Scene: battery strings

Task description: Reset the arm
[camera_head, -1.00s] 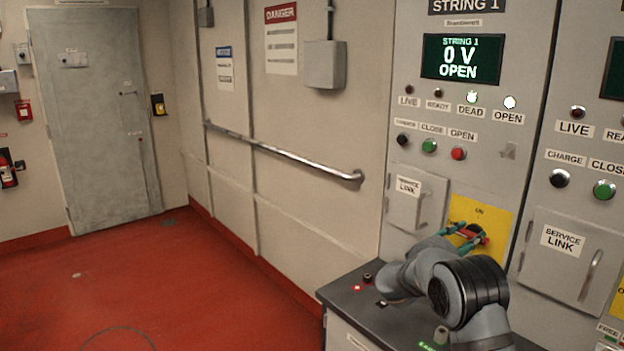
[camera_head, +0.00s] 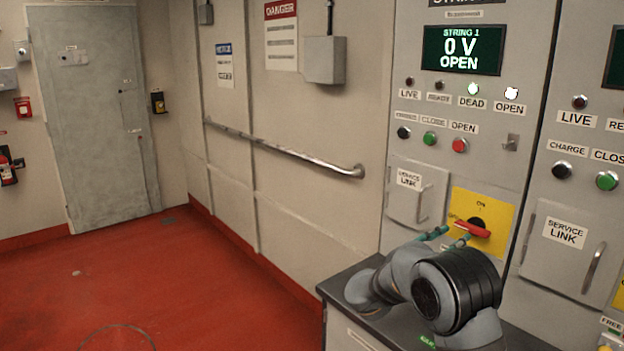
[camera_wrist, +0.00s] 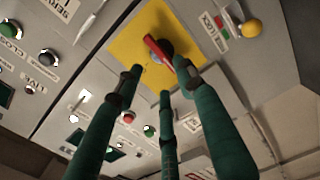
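My gripper (camera_head: 450,238) is at the lower middle of the string 1 panel, just left of a red rotary handle (camera_head: 472,229) on a yellow plate (camera_head: 497,213). In the wrist view, its teal fingers (camera_wrist: 158,80) stand apart with nothing between them. The red handle (camera_wrist: 158,48) shows beyond the fingertips, close to the right finger; whether they touch I cannot tell. In the head view, the handle lies nearly level, below the "ON" mark. The string 1 display (camera_head: 461,50) reads 0 V OPEN. The DEAD lamp (camera_head: 474,89) and OPEN lamp (camera_head: 511,93) are lit.
A dark worktop (camera_head: 345,287) lies under my arm. A closed service link door (camera_head: 416,195) is left of the yellow plate, and another (camera_head: 565,258) is to the right. A handrail (camera_head: 285,150) runs along the wall. The red floor (camera_head: 150,285) at left is clear.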

